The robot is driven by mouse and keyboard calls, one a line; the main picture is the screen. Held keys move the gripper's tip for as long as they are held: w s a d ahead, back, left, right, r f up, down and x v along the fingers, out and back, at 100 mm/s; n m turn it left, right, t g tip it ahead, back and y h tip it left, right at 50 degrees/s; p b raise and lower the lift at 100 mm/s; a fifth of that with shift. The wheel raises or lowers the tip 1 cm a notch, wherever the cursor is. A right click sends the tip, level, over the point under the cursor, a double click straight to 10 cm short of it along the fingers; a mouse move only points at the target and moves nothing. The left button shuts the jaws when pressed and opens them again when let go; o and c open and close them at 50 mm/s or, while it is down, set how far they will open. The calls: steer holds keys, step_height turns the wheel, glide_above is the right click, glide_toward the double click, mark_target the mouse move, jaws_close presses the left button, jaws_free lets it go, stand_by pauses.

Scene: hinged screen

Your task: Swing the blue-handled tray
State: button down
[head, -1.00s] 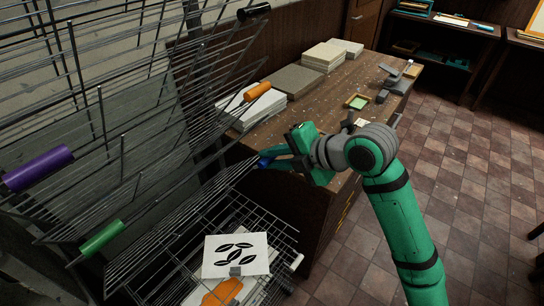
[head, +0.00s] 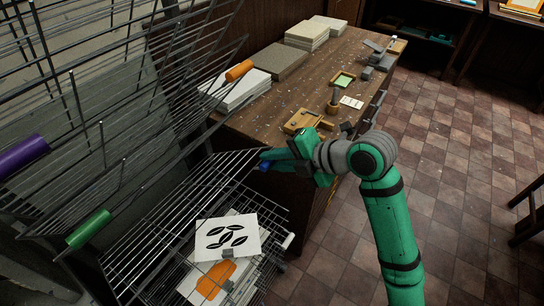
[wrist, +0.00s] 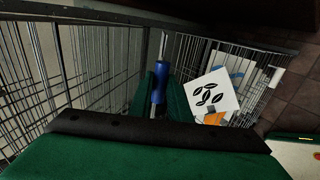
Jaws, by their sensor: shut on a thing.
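The blue handle (head: 264,166) is at the front right corner of a wire tray (head: 185,197). My gripper (head: 268,160) is shut on this handle. In the wrist view the blue handle (wrist: 160,82) sits between my green fingers (wrist: 160,95). The tray is a grey wire grid that slopes low over the lower part of the rack, its far edge near the rack's frame. Below it, a white sheet with black leaf shapes (head: 226,237) lies over other prints, one with an orange shape (head: 215,279).
Other wire trays stand steeply raised at the left, with purple (head: 22,154), green (head: 88,229) and orange (head: 239,70) handles. A wooden bench (head: 262,118) with paper stacks and small tools stands behind my gripper. The tiled floor (head: 450,150) at the right is open.

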steer(key=s+d+f, duration=0.2)
steer(key=d+f, duration=0.1)
steer(key=f, duration=0.6)
steer(key=shift+s+d, duration=0.2)
steer(key=shift+s, duration=0.15)
steer(key=c, duration=1.6)
jaws_free()
steer(key=shift+o, duration=0.2)
steer(key=shift+d, duration=0.1)
steer(key=v, duration=1)
steer(key=shift+s+d+r, duration=0.2)
steer(key=shift+d, duration=0.1)
